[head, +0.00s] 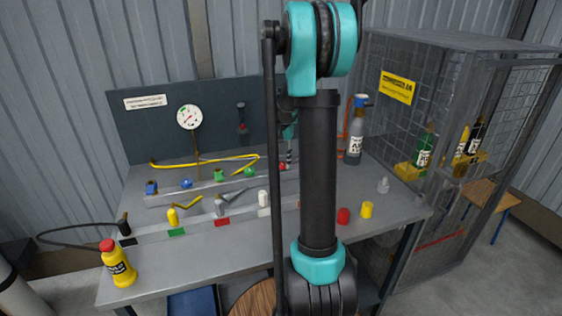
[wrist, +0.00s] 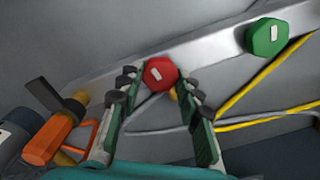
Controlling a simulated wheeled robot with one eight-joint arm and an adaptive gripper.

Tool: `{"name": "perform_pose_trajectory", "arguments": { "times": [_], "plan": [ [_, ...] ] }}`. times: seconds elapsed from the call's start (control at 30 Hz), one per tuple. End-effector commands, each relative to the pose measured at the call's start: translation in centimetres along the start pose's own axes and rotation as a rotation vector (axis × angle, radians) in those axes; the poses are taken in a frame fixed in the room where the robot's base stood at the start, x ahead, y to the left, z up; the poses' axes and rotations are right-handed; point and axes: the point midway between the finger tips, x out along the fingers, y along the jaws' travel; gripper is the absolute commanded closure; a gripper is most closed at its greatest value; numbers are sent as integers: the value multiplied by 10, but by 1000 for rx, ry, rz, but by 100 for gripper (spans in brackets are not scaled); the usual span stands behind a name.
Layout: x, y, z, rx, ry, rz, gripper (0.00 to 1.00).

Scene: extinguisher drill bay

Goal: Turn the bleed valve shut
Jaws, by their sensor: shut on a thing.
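A red hexagonal knob (wrist: 159,73) with a small white mark sits on the grey rail, between the two fingers of my gripper (wrist: 158,90) in the wrist view. The fingers are shut on it, one on each side. In the head view my gripper (head: 289,152) points down at the back of the bench, with the red knob (head: 282,167) beside its tip, partly hidden. No label shows whether this knob is the bleed valve. A similar green knob (wrist: 266,36) is to the right in the wrist view, apart from the fingers.
A yellow hose (head: 215,163) lies behind the rail. A gauge (head: 189,117) is on the back panel. A grey bottle (head: 355,135) stands right of my gripper. Red (head: 344,215) and yellow (head: 367,209) caps lie at the front right. A mesh cage (head: 440,120) stands at the right.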

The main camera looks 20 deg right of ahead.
Motion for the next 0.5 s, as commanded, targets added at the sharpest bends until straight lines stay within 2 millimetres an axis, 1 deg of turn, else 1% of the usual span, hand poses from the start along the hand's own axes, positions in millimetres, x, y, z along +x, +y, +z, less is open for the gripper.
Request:
{"name": "perform_pose_trajectory", "arguments": {
  "times": [0.2, 0.5],
  "plan": [
    [0, 0, 0, 123, 1, 0, 94],
    [0, 0, -1, 201, 1, 0, 94]
  ]
}}
